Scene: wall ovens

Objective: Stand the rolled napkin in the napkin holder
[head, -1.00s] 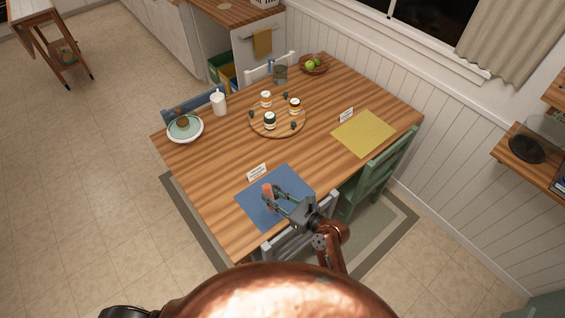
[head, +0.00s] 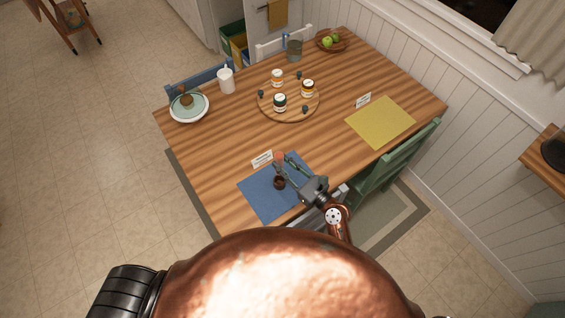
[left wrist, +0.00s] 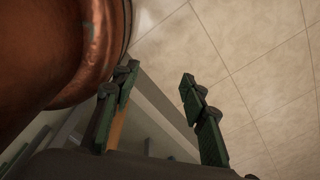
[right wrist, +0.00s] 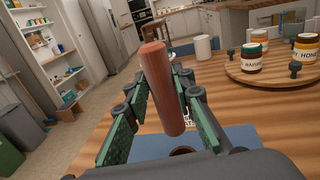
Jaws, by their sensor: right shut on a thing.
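The rolled napkin, a reddish-brown cylinder, is held in my right gripper (head: 284,165). In the right wrist view the napkin (right wrist: 162,88) stands near upright, slightly tilted, between the green finger pads. In the head view its pinkish top (head: 279,156) shows above the fingers. A small dark round cup, apparently the napkin holder (head: 280,183), stands on the blue mat, close to the gripper. In the right wrist view part of its rim (right wrist: 182,150) shows just below the napkin's lower end, seemingly apart from it. My left gripper (left wrist: 157,82) is open and empty over the floor.
The blue mat (head: 262,202) lies at the table's near edge, with a white name card (head: 262,159) behind it. A round wooden board (head: 290,115) with several jars is farther back. A yellow mat (head: 380,123) lies to the right. Chairs stand around the table.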

